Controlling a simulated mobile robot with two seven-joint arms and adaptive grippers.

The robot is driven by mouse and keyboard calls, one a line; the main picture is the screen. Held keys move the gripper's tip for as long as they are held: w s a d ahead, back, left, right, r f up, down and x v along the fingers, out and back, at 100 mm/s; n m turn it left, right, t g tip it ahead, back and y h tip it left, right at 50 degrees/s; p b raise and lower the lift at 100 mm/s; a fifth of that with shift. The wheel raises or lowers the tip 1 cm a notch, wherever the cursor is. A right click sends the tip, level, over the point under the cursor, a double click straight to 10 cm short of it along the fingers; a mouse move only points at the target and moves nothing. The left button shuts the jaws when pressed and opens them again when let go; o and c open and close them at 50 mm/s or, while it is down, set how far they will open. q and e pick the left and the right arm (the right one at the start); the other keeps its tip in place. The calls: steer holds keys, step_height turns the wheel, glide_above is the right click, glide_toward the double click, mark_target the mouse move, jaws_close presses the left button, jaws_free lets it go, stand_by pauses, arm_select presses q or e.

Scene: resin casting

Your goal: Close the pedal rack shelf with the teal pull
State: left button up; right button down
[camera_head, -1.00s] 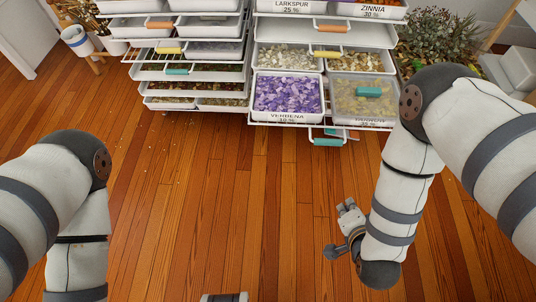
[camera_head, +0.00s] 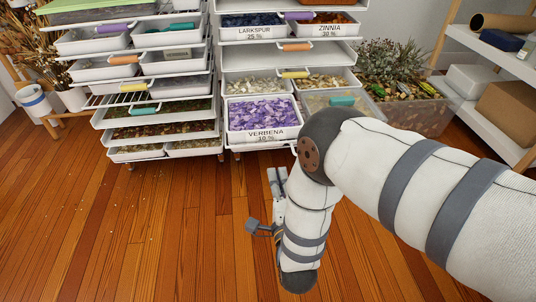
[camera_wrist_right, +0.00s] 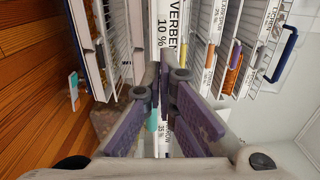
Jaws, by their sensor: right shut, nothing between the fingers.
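The right rack's bottom shelf (camera_head: 236,149) carries the purple Verbena bin (camera_head: 262,113) and a bin with a teal piece on it (camera_head: 342,100). The shelf's front right part and its pull are hidden behind my right arm in the head view. In the right wrist view, a teal pull (camera_wrist_right: 73,85) shows at the left and another teal piece (camera_wrist_right: 152,117) shows behind the fingers. My right gripper (camera_head: 277,181) is low in front of the rack, shut and empty. Its fingers (camera_wrist_right: 158,70) point toward the Verbena label in the wrist view. My left gripper is out of view.
The left rack (camera_head: 115,123) has several shelves pulled out, one with a teal pull (camera_head: 145,111). A clear planter (camera_head: 415,112) and a side shelf with boxes (camera_head: 505,110) stand at the right.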

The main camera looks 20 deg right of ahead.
steer(key=b+x, duration=0.1)
steer(key=x, duration=0.3)
steer(key=b+x, duration=0.2)
steer(key=x, duration=0.3)
steer(key=shift+w+f, duration=0.25)
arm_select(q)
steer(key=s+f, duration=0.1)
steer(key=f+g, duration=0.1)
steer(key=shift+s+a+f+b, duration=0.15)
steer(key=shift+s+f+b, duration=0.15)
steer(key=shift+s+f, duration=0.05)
arm_select(e)
steer(key=shift+w+d+r, duration=0.15)
steer(key=shift+w, duration=0.15)
